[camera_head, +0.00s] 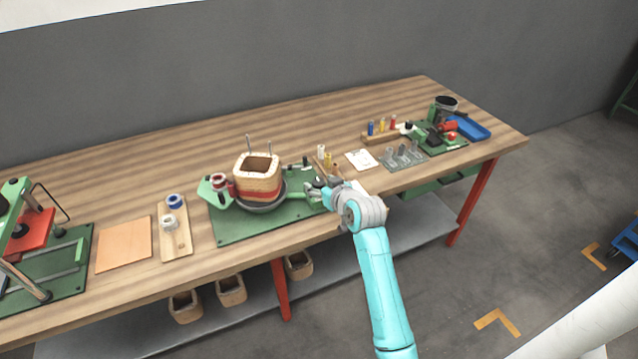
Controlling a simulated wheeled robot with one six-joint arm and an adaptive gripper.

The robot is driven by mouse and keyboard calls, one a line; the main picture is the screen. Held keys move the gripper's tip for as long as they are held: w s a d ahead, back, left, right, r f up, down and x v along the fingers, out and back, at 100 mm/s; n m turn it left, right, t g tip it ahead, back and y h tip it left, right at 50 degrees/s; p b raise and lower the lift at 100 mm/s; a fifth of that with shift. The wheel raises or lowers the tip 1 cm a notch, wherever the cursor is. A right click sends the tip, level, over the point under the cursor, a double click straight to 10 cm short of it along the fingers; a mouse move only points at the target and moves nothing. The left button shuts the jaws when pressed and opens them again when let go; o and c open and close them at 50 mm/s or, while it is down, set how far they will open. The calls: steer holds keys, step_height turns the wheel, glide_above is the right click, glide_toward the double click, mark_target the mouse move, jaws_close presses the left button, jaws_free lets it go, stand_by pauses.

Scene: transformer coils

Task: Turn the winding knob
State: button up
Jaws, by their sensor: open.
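The winding machine is a green base plate (228,232) on the wooden bench, with a grey round turntable (262,207) on it. A square wooden coil former (257,170) with a red band stands upright on the turntable. My gripper (316,189) is open at the right end of the winding machine, low over the green plate. It is close to a small dark part there, which may be the winding knob. The gripper and wrist partly cover this part, so I cannot tell whether the fingers touch it.
A tray with tape rolls (169,221) and a tan board (124,245) lie to the left, beside a green and red press (30,235). Small bobbins (327,161) stand just behind my gripper. A white card (362,160), tool plate (404,157) and blue tray (470,128) are at the right.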

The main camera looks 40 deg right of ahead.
steer(key=shift+x, duration=0.8)
steer(key=shift+c, duration=0.2)
steer(key=c, duration=1.1)
